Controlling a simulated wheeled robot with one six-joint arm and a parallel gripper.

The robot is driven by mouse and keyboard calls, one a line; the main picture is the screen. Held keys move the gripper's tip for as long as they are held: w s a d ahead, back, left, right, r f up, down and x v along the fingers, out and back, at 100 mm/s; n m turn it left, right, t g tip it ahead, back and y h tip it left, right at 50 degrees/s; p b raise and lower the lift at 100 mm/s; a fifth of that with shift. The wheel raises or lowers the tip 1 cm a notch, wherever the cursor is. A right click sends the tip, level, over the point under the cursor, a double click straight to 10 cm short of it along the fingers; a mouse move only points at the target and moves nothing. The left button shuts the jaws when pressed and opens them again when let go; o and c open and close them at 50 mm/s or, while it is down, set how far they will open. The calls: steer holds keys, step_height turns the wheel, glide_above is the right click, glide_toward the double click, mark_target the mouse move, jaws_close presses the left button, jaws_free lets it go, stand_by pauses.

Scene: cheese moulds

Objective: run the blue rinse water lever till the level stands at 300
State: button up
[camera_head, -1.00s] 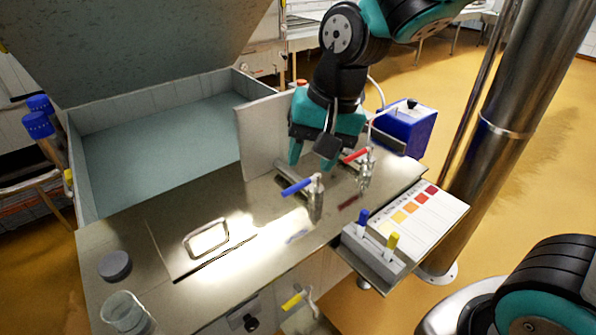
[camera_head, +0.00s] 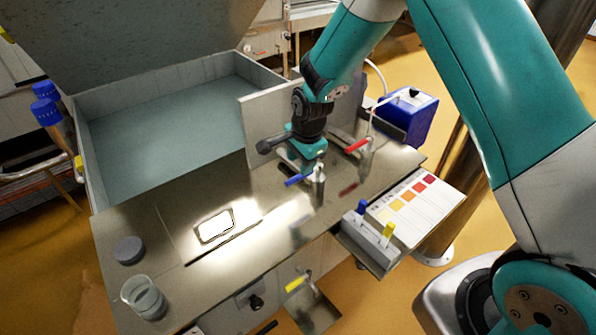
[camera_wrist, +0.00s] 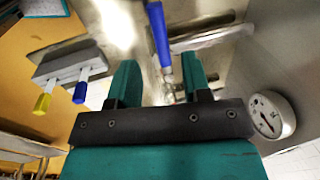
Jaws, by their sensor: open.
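The blue lever (camera_head: 294,181) sits on a metal tap (camera_head: 319,188) on the steel counter. In the wrist view the blue lever (camera_wrist: 158,35) lies beyond my fingertips, between the lines of the two fingers and nearer the right one. My gripper (camera_head: 308,168) is just behind the lever in the head view, its teal fingers (camera_wrist: 160,80) spread and empty. I cannot tell whether a finger touches the lever. A round dial gauge (camera_wrist: 270,115) shows at the right of the wrist view; its reading is too small to tell. A clear beaker (camera_head: 145,298) stands at the front left.
A grey block with a blue and a yellow pen (camera_head: 372,240) and a colour chart (camera_head: 425,200) are at the right. An upright panel (camera_head: 258,125) and a large basin (camera_head: 160,130) lie behind.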

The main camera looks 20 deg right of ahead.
mark_target(297, 177)
steer(key=f, duration=0.2)
steer(key=w+f, duration=0.1)
steer(key=f, duration=0.2)
steer(key=shift+a+f+p, duration=0.2)
steer(key=shift+f+p, duration=0.15)
jaws_close()
